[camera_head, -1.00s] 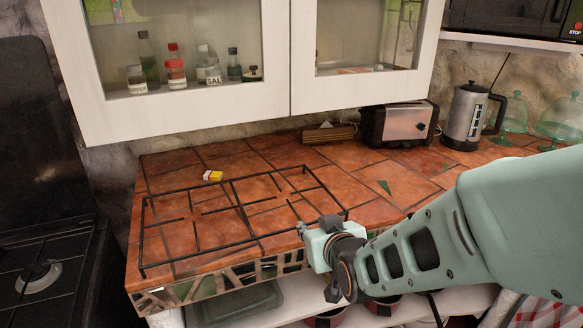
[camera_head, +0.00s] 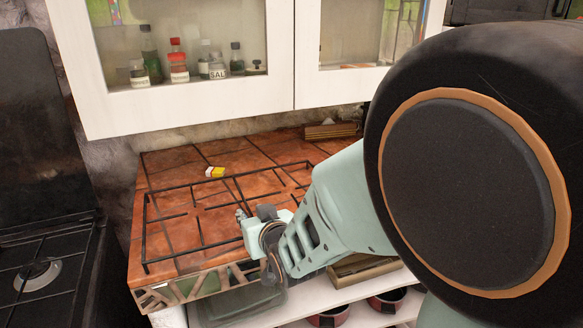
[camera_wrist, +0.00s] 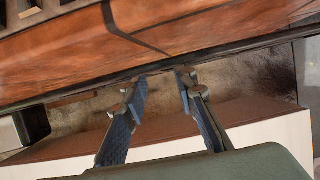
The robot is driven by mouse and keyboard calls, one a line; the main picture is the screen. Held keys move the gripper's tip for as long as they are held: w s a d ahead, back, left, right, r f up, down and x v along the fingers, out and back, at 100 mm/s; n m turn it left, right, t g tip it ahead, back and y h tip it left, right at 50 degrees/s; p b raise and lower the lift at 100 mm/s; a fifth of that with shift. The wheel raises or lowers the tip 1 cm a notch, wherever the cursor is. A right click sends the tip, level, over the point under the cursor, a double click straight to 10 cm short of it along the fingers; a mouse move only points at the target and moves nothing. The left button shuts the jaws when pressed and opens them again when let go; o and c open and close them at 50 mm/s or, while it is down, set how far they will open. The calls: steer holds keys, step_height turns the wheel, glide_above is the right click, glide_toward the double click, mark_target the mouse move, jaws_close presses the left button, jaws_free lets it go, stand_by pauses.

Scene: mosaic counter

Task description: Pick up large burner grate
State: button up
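The large burner grate (camera_head: 146,228) is a black rectangular frame with inner bars. It lies flat on the orange tiled counter in the head view. My gripper (camera_head: 241,215) is at the grate's front edge, right of its middle. In the wrist view my gripper (camera_wrist: 160,76) has two fingers spread apart with a gap between them. A dark bar, which looks like the grate's edge (camera_wrist: 238,56), crosses just beyond the fingertips. I cannot tell whether the fingers touch it. My arm hides the grate's right front part in the head view.
A wall cabinet (camera_head: 200,115) hangs above. A stove (camera_head: 40,275) stands at left. Pots (camera_head: 385,303) sit on the shelf below.

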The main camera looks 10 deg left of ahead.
mark_target(249, 210)
steer(key=shift+x, duration=1.8)
steer(key=shift+d+f, duration=0.1)
steer(key=shift+f, duration=0.05)
steer(key=shift+c, duration=0.3)
jaws_close()
steer(key=shift+w, duration=0.1)
